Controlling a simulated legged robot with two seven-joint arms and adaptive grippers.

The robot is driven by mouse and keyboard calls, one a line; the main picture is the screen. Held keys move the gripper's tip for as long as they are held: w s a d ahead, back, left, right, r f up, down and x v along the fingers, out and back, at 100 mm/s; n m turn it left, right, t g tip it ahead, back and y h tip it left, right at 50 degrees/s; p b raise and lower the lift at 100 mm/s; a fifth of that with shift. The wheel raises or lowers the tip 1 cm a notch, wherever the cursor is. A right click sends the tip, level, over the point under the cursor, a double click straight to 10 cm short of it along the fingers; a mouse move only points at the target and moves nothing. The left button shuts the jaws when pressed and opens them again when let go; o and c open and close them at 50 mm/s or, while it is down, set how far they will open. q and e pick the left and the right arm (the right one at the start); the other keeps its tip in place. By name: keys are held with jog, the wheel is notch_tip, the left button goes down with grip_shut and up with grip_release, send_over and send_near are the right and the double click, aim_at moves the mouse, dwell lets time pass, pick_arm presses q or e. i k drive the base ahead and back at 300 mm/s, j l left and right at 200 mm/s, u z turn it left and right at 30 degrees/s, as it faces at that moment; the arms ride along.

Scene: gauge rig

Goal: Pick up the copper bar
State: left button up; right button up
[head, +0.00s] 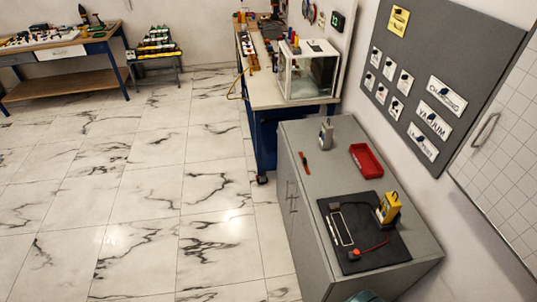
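Neither of my grippers shows in the head view.
A grey device (326,133) stands behind the bar and a red tray (366,161) sits to its right. A black mat (390,250) nearer me bears a yellow device (389,207) and a red-and-black lead. A workbench (262,98) stands beyond. The marble floor (150,215) at left is clear.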

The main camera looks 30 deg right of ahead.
aim_at(304, 160)
jog(key=i+j+z, duration=0.15)
jog(key=i, duration=0.35)
jog(key=i+j+z, duration=0.2)
jog(key=i, duration=0.25)
jog(key=l, duration=0.05)
